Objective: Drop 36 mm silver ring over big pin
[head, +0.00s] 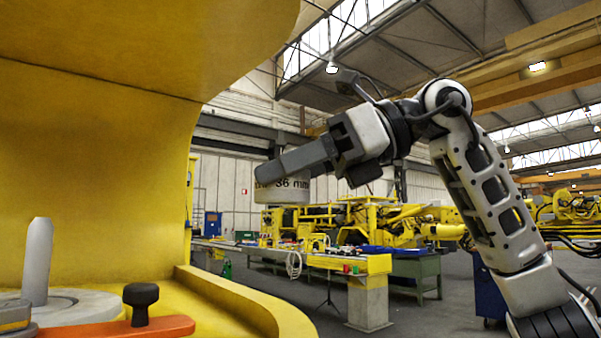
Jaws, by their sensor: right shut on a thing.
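My right gripper (285,165) is shut on the silver ring (292,190), which carries a dark "36 mm" marking. The gripper's finger covers part of the ring's upper side. The ring is held in the air, to the right of the yellow boom structure. A grey upright pin (38,262) with a narrowed top stands at the lower left on a round grey plate (75,303). The ring is well apart from this pin, higher and to the right. My left gripper is not in view.
A yellow boom wall (95,160) rises behind the pin, with an overhanging part above. A yellow curved rim (245,300) borders the right side. An orange bar (120,329) with a black knob (141,298) lies before the plate. Workbenches (350,262) stand far behind.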

